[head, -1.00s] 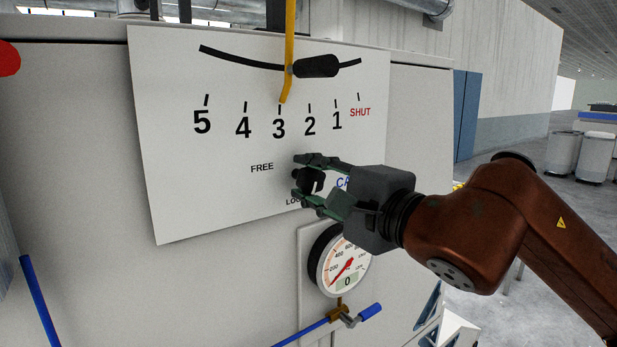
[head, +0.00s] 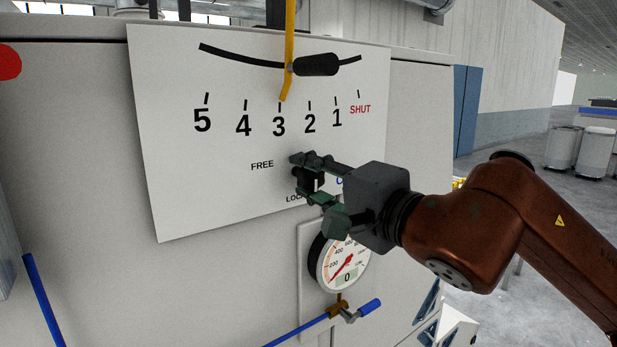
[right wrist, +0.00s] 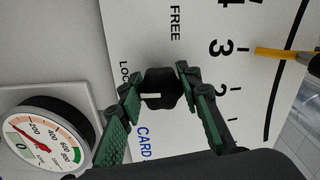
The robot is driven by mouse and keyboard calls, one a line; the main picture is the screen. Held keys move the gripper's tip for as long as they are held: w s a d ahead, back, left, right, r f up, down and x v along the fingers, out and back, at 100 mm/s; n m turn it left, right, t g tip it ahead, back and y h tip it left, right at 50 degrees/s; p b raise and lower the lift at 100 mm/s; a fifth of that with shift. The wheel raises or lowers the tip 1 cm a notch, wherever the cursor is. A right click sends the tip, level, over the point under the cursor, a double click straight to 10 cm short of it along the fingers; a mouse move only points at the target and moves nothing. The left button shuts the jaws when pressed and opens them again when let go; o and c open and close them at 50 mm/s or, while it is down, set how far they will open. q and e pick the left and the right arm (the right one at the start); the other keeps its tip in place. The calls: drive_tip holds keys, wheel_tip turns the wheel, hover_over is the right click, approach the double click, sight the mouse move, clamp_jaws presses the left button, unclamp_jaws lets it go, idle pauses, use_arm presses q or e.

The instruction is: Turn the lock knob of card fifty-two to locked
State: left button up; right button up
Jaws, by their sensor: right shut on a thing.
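The lock knob (head: 309,181) is a small black knob on the white panel (head: 180,190), under the number scale. In the right wrist view the knob (right wrist: 163,88) sits between my fingers, and its white mark points left, to the side of the partly hidden "LOC…" label (right wrist: 126,76), not toward the "FREE" label (right wrist: 175,22). My right gripper (head: 304,177) is shut on the knob, one finger above and one below in the head view. The blue "CARD" lettering (right wrist: 143,145) is partly covered, so its number cannot be read. My left gripper is out of view.
A yellow pointer (head: 290,50) stands at 3 on the scale, with a black handle (head: 316,65) beside it. A round gauge (head: 345,262) is close below my right gripper. Blue rods (head: 42,300) show lower down. Open floor and grey bins (head: 596,152) lie at right.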

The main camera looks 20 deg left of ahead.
drive_tip(key=o, duration=1.2)
drive_tip(key=shift+c, duration=0.2)
drive_tip(key=v, duration=1.2)
